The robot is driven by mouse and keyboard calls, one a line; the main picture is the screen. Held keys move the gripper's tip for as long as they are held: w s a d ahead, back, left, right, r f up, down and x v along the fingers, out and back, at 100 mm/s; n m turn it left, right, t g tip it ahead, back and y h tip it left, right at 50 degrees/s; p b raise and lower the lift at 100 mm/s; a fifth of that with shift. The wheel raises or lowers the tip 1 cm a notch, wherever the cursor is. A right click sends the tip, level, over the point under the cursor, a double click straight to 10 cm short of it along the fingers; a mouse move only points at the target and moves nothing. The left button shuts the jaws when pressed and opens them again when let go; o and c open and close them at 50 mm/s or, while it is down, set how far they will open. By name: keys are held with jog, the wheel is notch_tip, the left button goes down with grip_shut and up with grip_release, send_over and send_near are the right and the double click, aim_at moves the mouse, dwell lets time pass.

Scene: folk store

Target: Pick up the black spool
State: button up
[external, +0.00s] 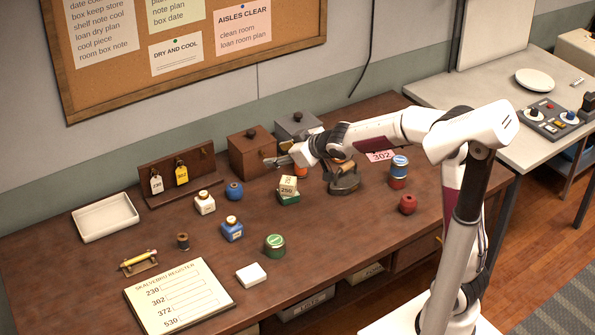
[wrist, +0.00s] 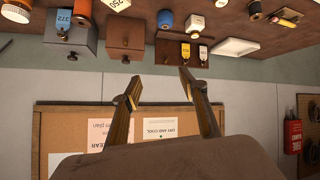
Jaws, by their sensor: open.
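A small dark spool (external: 182,241), which looks like the black spool, stands upright on the brown table in the external view, right of the pencil rest. It also shows small and partly cut off at the top of the wrist view (wrist: 255,9). My gripper (external: 274,161) is above the back of the table by the brown box, well to the right of the spool. In the wrist view my gripper (wrist: 159,83) has its two fingers apart, with nothing between them.
Near the spool are a pencil rest (external: 139,262), a register sheet (external: 180,300), a white tray (external: 105,217) and a blue bottle (external: 232,229). A tag rack (external: 205,160) and brown box (external: 250,155) stand at the back. A stamped block (external: 288,187) is below my gripper.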

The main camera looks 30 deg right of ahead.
jog(key=w+a+f+n+y, duration=0.2)
jog(key=w+a+f, duration=0.25)
jog(key=a, duration=0.25)
jog(key=n+g+y, duration=0.3)
jog(key=n+y, duration=0.1)
jog(key=y, duration=0.3)
send_near(180, 237)
jog(key=x, duration=0.4)
jog(key=shift+w+a+f, duration=0.15)
jog(key=shift+w+f, duration=0.1)
jog(key=shift+w, duration=0.15)
jog(key=shift+w+a, duration=0.1)
jog(key=shift+x, duration=2.35)
jog(key=shift+f, duration=0.15)
jog(key=c, duration=0.9)
